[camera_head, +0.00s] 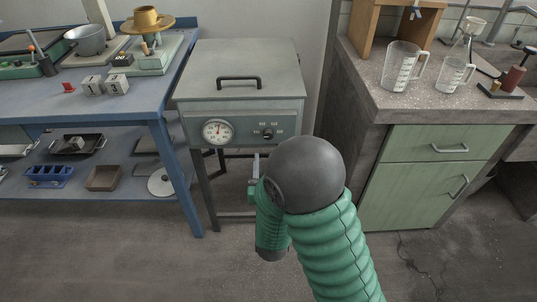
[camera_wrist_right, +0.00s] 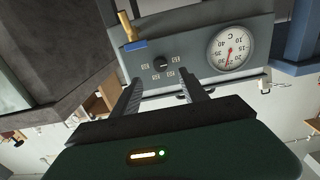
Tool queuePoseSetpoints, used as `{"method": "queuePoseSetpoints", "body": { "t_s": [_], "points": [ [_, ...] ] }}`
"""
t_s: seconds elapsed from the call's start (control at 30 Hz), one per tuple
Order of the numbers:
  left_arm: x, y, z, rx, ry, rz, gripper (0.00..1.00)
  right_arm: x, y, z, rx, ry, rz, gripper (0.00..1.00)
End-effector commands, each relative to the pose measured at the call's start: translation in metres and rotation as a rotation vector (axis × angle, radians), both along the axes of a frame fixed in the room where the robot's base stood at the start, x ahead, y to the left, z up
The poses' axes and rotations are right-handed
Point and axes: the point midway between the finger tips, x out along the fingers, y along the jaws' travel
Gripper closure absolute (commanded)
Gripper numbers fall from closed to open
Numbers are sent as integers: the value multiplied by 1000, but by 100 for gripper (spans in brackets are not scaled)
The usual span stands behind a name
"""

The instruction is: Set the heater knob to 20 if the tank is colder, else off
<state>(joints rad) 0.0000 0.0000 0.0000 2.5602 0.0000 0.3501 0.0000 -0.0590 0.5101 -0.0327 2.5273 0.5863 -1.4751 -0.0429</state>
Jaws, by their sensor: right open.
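The grey tank (camera_head: 240,70) stands in the middle, with a black handle on its closed lid. Its front panel holds a round white dial (camera_head: 217,131) and a small black heater knob (camera_head: 267,134) to the dial's right. In the right wrist view the panel is upside down: the dial (camera_wrist_right: 231,48) has a red needle, and the knob (camera_wrist_right: 161,64) sits among small labels too small to read surely. My right gripper (camera_head: 256,164) is below the knob, partly hidden by my arm. Its two fingers (camera_wrist_right: 160,82) are apart and empty, with the knob beyond the gap. My left gripper is not in view.
A blue shelf bench (camera_head: 160,105) with pans, dice-like blocks and a scale stands left. A stone-topped green cabinet (camera_head: 430,143) with measuring jugs (camera_head: 401,68) stands right. A brass and blue fitting (camera_wrist_right: 130,38) shows near the panel in the wrist view.

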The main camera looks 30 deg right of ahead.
Motion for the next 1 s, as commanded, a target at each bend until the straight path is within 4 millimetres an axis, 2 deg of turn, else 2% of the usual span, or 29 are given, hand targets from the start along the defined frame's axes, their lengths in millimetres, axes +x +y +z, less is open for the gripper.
{"method": "queuePoseSetpoints", "body": {
  "t_s": [0.03, 0.07, 0.1, 0.2, 0.4, 0.73, 0.77, 1.0],
  "points": [
    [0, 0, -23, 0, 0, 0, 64, 1, -2, -10, 1, -9, 0, 48],
    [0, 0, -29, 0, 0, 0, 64, 3, -3, -9, -1, -8, 2, 48],
    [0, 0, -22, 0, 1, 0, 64, 15, -10, -2, -1, -4, 0, 48],
    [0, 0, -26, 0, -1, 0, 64, 37, -24, -2, -2, -3, 0, 48],
    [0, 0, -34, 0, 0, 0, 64, 66, -42, -1, -2, -1, 1, 48],
    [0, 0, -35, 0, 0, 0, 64, 74, -46, 1, -2, 0, 3, 48],
    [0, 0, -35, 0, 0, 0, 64, 74, -46, 1, -2, 0, 3, 50],
    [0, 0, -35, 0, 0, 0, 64, 74, -46, 1, -1, 1, 3, 81]
  ]
}}
